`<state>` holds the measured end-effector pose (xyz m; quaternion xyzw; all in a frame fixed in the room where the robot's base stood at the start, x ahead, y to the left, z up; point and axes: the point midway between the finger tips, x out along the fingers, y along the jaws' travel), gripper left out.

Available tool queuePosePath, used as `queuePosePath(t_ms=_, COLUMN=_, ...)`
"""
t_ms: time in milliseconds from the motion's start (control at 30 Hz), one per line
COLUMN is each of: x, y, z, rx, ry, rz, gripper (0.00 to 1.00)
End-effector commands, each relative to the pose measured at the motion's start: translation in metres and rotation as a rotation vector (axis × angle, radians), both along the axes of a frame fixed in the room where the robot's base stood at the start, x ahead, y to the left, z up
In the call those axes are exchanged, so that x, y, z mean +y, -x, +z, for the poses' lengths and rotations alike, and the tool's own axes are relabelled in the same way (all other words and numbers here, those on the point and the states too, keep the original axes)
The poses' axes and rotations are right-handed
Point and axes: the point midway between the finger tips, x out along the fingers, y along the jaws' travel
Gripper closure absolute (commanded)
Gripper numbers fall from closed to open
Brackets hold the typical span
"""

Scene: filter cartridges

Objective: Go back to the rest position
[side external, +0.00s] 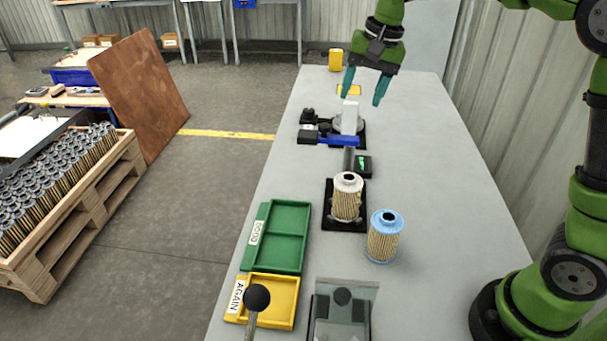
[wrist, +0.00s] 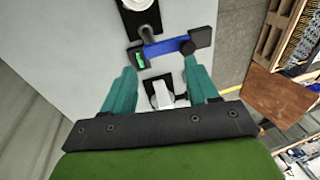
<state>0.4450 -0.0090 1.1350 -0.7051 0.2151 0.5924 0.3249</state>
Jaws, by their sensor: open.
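My gripper (side external: 364,86) is open, with its two teal fingers apart and nothing between them. In the side external view it is raised over the far part of the grey table (side external: 430,190), above and behind the device with a white upright block (side external: 350,117) and a blue bar (side external: 338,140). In the wrist view the open fingers (wrist: 160,90) frame that device, and its blue bar (wrist: 168,47) lies beyond the fingertips. A filter cartridge with a white top (side external: 347,197) stands on a black base. A filter cartridge with a blue top (side external: 384,237) stands upright on the table beside it.
A green tray (side external: 285,237) marked GOOD and a yellow tray (side external: 284,300) marked AGAIN lie along the left edge. A clear-covered fixture (side external: 342,312) is at the front. A yellow object (side external: 335,60) stands at the far end. The table's right side is clear.

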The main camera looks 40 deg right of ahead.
Motion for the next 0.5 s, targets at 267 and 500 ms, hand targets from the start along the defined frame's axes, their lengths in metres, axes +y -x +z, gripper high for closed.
queuePosePath(t_ms=267, x=0.026, y=0.110, z=-0.006, rx=-0.235, ry=0.010, rz=0.293, gripper=0.41)
queuePosePath(t_ms=500, x=0.041, y=0.187, z=-0.029, rx=-0.388, ry=0.062, rz=0.398, gripper=0.41)
